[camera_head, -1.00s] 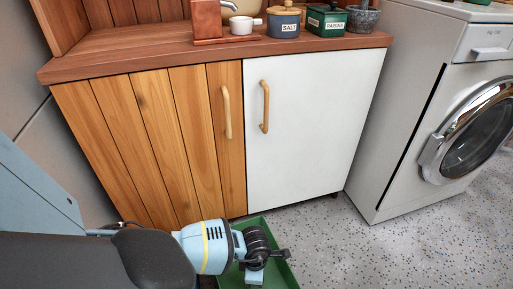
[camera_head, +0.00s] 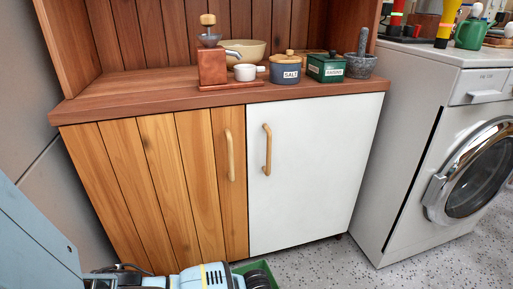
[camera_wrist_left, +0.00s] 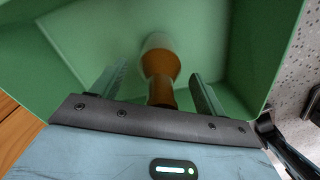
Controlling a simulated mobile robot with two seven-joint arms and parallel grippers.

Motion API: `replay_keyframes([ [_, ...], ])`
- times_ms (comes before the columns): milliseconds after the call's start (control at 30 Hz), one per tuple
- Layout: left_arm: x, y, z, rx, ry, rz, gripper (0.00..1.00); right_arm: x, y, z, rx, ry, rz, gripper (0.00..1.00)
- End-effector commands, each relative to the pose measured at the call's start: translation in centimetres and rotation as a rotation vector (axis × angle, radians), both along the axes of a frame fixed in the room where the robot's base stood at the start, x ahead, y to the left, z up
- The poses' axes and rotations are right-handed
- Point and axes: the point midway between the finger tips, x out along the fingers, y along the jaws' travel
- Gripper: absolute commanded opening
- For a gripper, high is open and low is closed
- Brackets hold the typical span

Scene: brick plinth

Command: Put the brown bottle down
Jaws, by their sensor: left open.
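The brown bottle (camera_wrist_left: 160,64) shows in the left wrist view, inside a green crate (camera_wrist_left: 85,45). Its brown body narrows and widens, and its far end is pale. My left gripper (camera_wrist_left: 160,74) is open, with one finger on each side of the bottle and a gap to each. The near part of the bottle is hidden by the gripper body. In the head view only a strip of the crate (camera_head: 240,269) shows at the bottom edge, beside my left arm; the bottle is not visible there.
A wooden cabinet (camera_head: 165,190) with a white door (camera_head: 310,175) stands behind the crate. Its counter holds a grinder (camera_head: 212,68), a salt jar (camera_head: 286,70), a green box (camera_head: 327,69) and a mortar (camera_head: 358,66). A washing machine (camera_head: 410,150) stands right. Speckled floor is free between.

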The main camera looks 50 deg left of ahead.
Motion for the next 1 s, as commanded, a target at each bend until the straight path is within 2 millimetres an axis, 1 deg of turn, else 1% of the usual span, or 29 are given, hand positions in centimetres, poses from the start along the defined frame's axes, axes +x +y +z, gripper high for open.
replay_keyframes([
  [33,0.1,0.1,1.2,0.002,-0.004,-0.001,0.73,0.0,0.0,0.6,0.001,-0.003,0.000,0.36],
  [300,0.3,0.2,6.9,0.002,-0.006,0.000,0.73,-0.2,0.0,3.1,0.000,-0.012,0.000,0.36],
  [400,0.3,0.2,8.6,0.002,-0.006,-0.001,0.73,-0.5,0.0,3.8,-0.001,-0.011,0.000,0.36],
  [500,0.2,0.2,10.0,0.002,-0.003,0.000,0.73,-0.7,0.0,4.4,-0.001,-0.010,0.000,0.36],
  [700,0.2,0.2,11.2,0.001,-0.001,0.000,0.73,-0.8,0.0,4.9,-0.001,-0.011,0.000,0.36],
  [1000,0.2,0.2,11.3,0.001,0.000,0.000,0.73,-0.3,0.0,4.9,0.000,-0.021,0.000,0.36],
])
